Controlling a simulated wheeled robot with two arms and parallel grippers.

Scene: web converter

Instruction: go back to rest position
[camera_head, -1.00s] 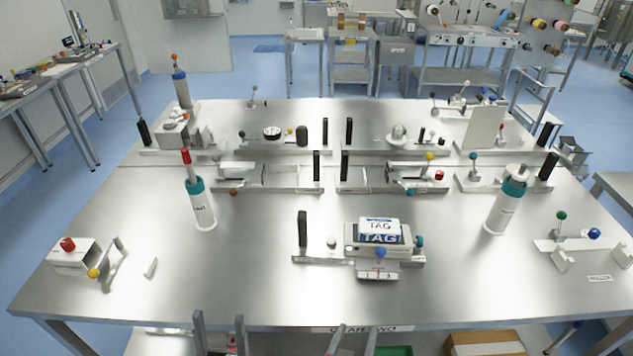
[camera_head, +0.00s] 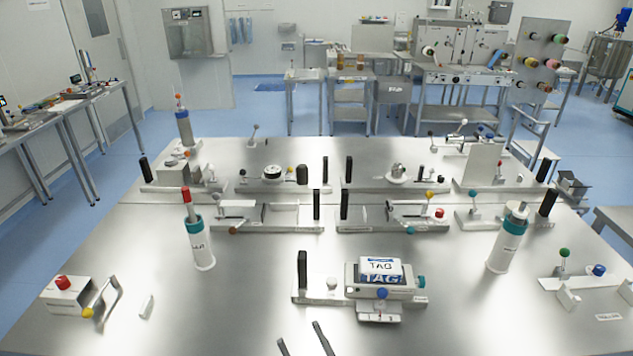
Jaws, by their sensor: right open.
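My right gripper (camera_head: 302,343) shows only as two dark finger ends at the bottom edge of the head view. Its fingers are apart with nothing between them, in front of the steel table (camera_head: 230,310). My left gripper is out of the picture. The nearest device on the table is a white fixture (camera_head: 350,281) bearing a block marked TAG (camera_head: 381,268), up and to the right of my right gripper. The rest of both arms is hidden below the picture.
A white box with a red knob (camera_head: 66,290) stands at front left. White cylinders stand left (camera_head: 201,245) and right (camera_head: 506,243). Several lever fixtures line the table's back. The table's front middle is bare. Side benches (camera_head: 70,118) stand at far left.

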